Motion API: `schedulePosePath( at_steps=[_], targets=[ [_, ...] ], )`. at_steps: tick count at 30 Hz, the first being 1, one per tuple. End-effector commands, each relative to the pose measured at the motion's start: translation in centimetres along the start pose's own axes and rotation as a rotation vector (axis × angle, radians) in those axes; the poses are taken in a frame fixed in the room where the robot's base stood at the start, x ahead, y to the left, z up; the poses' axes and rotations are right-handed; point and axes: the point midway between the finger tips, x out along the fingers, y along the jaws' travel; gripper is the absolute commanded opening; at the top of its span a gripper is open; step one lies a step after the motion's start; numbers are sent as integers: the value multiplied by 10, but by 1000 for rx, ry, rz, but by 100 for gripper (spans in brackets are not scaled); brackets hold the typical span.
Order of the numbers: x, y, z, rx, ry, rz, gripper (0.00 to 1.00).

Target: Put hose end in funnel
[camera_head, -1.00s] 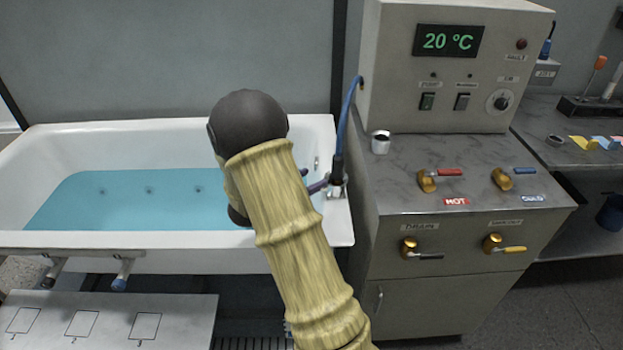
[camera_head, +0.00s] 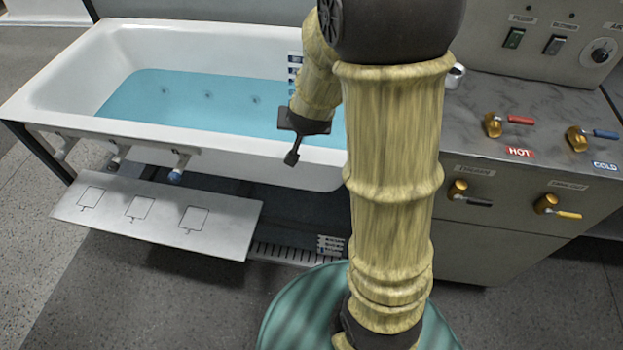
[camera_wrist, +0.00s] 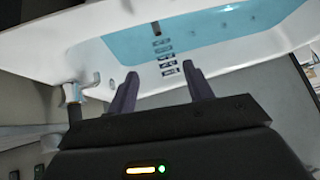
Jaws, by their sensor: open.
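My gripper (camera_head: 292,150) hangs in front of the tub's front rim in the head view, fingers pointing down. In the wrist view my gripper (camera_wrist: 162,85) has two dark fingers spread apart with nothing between them. The hose is not visible in the head view now; my arm covers the tub's right end. A pale fitting (camera_wrist: 72,93) with a dark part below shows left in the wrist view, beside the tub; I cannot tell whether it is the hose end. I can identify no funnel in either view.
The white bathtub (camera_head: 70,85) holds blue water. Pegs (camera_head: 180,165) stick out along its front above a slanted panel (camera_head: 232,212) with outlined squares. The control cabinet (camera_head: 480,225) with valve handles stands right. A small metal cup (camera_head: 455,75) sits on it, partly behind my arm.

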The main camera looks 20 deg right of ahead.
Motion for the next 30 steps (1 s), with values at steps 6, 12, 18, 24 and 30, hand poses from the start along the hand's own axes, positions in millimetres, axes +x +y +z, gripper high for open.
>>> schedulePosePath(
  at_steps=[6,12,18,24,30],
  targets=[
    [-65,1,82,-256,-319,-78,51],
    [-100,24,122,-402,-485,-48,51],
    [-103,26,126,-415,-502,-42,51],
    [-103,26,126,-413,-500,-43,51],
    [-102,26,125,-413,-499,-43,36]
  ],
)
